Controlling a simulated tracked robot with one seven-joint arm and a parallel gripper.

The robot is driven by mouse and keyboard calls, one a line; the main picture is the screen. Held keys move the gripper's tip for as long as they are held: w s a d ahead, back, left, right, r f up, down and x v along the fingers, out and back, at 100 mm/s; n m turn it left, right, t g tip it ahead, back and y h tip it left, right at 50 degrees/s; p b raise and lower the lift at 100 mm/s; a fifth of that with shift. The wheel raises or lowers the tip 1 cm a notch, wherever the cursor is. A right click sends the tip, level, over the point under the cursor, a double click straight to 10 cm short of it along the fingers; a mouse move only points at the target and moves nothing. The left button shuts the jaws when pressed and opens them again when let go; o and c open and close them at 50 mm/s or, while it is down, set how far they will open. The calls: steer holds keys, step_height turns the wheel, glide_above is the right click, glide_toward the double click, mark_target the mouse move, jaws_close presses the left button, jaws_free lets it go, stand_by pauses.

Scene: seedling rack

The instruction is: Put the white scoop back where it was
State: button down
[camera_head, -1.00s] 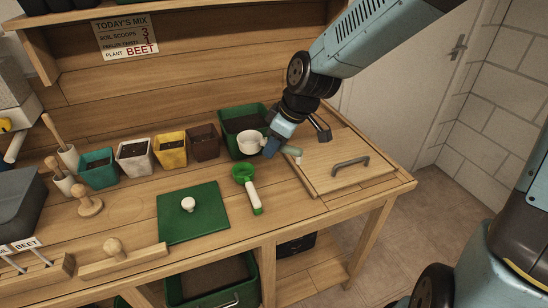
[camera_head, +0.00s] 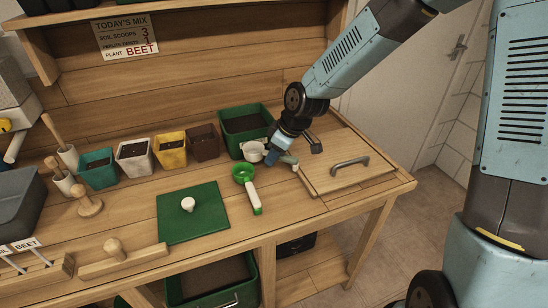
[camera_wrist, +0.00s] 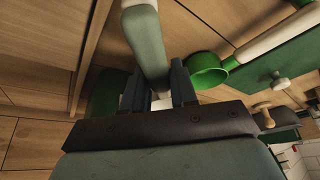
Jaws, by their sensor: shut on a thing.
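The white scoop (camera_head: 252,152) is in front of the green soil bin, its cup to the left and its grey-green handle (camera_head: 289,158) to the right. My gripper (camera_head: 278,149) is shut on this handle. In the wrist view the handle (camera_wrist: 148,42) runs up between the fingers of my gripper (camera_wrist: 157,85); the cup is mostly hidden there. I cannot tell whether the scoop touches the bench. A green scoop (camera_head: 243,173) with a white handle lies just in front of it, apart; its green cup also shows in the wrist view (camera_wrist: 207,70).
The green soil bin (camera_head: 244,145) stands behind the gripper. A wooden board with a grey handle (camera_head: 349,161) lies to the right. A green lid with a white knob (camera_head: 193,222) lies left of the green scoop. Several pots stand in a row, including a yellow one (camera_head: 170,158).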

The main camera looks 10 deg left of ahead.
steer(key=shift+f, duration=0.6)
steer(key=shift+f, duration=0.4)
steer(key=c, duration=0.9)
jaws_free()
steer(key=shift+d+r, duration=0.1)
steer(key=shift+r, duration=0.5)
steer(key=shift+v, duration=5.8)
steer(key=shift+s, duration=0.1)
